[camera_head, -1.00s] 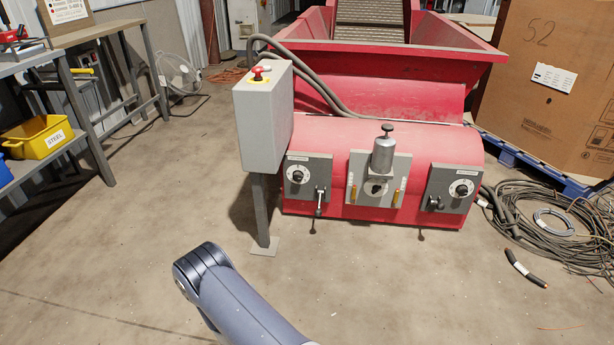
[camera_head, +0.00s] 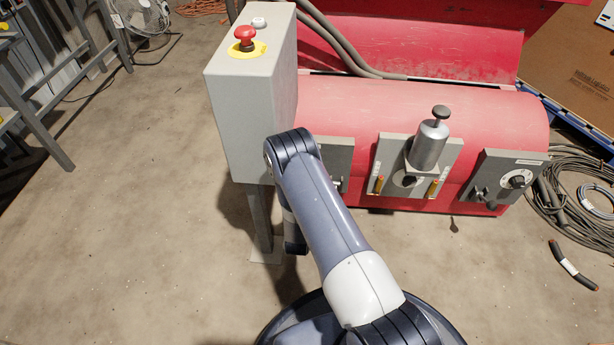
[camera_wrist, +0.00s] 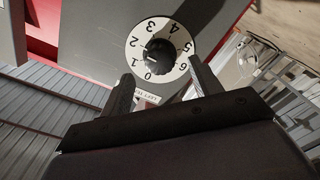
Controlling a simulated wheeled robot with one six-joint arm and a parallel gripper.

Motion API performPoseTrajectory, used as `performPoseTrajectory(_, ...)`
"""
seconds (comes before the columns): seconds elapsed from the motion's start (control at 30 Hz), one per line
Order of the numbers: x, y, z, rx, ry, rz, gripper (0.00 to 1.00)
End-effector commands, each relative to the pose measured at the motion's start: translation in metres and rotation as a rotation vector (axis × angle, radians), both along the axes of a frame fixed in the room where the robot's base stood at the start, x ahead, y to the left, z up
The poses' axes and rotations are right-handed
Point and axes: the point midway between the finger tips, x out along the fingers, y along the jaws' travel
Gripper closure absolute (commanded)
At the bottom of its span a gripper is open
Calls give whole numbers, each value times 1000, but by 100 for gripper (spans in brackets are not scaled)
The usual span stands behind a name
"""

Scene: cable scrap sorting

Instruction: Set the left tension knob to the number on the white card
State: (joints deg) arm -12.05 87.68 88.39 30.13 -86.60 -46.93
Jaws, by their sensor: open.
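The left tension knob (camera_wrist: 160,53) is a dark round knob on a white dial (camera_wrist: 135,45) numbered from 0 to at least 6 in the wrist view. A small light mark on the knob seems to face near 1, but I cannot tell exactly. My gripper (camera_wrist: 163,86) is open, its two dark fingers apart just below the dial, with nothing between them. In the head view, my arm covers the left knob and most of its grey panel (camera_head: 338,158), and my gripper is hidden. I cannot make out a white card with a readable number.
A grey box (camera_head: 250,100) with a red button (camera_head: 245,33) stands on a post left of the red machine (camera_head: 440,107). A silver cylinder (camera_head: 430,147) sits on the middle panel. A second dial (camera_head: 518,180) is on the right panel. Cables lie at right.

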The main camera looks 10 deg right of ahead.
Motion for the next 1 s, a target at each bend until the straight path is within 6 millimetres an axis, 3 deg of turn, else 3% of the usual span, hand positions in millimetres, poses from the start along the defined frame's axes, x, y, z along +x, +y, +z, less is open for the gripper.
performPoseTrajectory(0.23, 30, -10, -1, 0, -1, -1, 40)
performPoseTrajectory(0.6, 35, -11, 1, -1, 0, 0, 40)
performPoseTrajectory(1.0, 35, -11, 0, -1, 0, 0, 72)
